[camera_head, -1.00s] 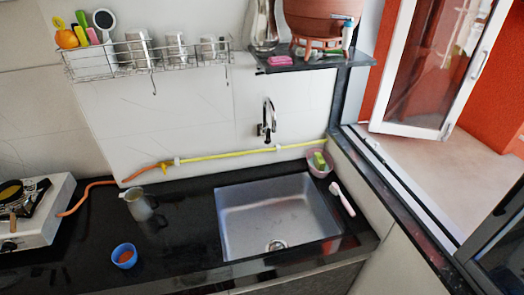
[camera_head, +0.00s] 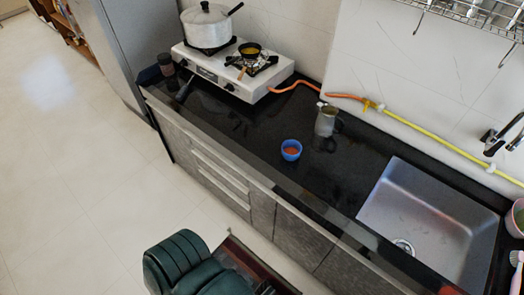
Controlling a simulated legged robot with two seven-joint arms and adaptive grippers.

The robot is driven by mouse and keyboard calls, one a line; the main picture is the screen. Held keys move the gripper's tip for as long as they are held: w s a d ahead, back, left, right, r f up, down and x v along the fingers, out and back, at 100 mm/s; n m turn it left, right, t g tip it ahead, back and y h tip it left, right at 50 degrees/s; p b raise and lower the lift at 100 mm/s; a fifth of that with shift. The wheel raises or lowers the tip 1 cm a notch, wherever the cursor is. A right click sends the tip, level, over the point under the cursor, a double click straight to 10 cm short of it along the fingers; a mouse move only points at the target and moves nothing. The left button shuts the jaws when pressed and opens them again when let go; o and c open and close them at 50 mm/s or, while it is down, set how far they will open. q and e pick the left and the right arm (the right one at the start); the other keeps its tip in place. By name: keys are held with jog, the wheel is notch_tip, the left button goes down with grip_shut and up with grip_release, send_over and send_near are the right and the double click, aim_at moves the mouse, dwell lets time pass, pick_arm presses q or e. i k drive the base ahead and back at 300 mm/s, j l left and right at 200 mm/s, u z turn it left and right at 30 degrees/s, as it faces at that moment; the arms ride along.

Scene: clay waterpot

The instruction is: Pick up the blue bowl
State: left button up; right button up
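The blue bowl (camera_head: 291,150) stands upright on the black counter (camera_head: 225,125), near its front edge and left of the sink. Something orange-red shows inside the bowl. Neither of my grippers can be made out in the head view, and nothing is touching the bowl.
A metal jug (camera_head: 326,119) stands just behind and right of the bowl. The sink (camera_head: 425,215) is right.

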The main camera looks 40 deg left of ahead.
aim_at(291, 150)
jog(key=u, duration=1.1)
